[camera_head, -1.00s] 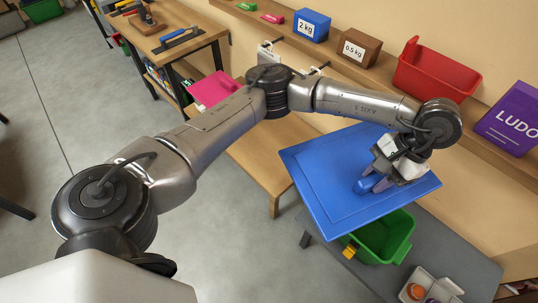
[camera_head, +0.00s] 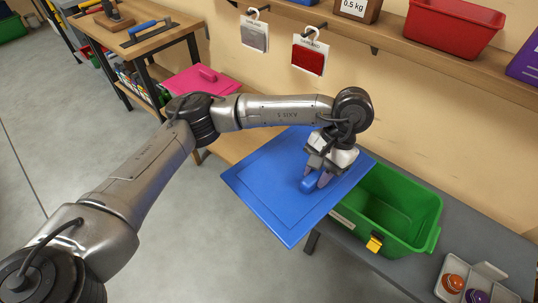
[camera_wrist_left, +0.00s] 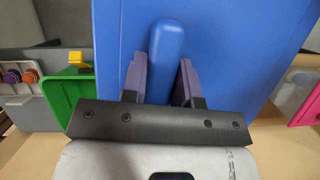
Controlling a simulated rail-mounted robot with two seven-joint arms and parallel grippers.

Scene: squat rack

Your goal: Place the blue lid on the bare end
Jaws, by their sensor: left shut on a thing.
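The blue lid (camera_head: 270,190) is a wide flat panel with a raised blue handle (camera_head: 310,183). My left gripper (camera_head: 318,180) is shut on the handle and holds the lid tilted in the air. In the left wrist view the handle (camera_wrist_left: 166,50) stands between the two fingers of my left gripper (camera_wrist_left: 160,75), and the lid (camera_wrist_left: 220,40) fills the middle. The lid hides part of the wooden bench (camera_head: 236,148) and the left edge of the green bin (camera_head: 405,205). My right gripper is not in view.
A pink lid (camera_head: 190,85) lies at the bench's far left. The green bin, open with a yellow clip (camera_head: 374,242), stands on a grey surface (camera_head: 475,235) beside a tray of small knobs (camera_head: 478,280). A wall shelf (camera_head: 400,50) runs above, with hanging cards (camera_head: 310,55) below.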

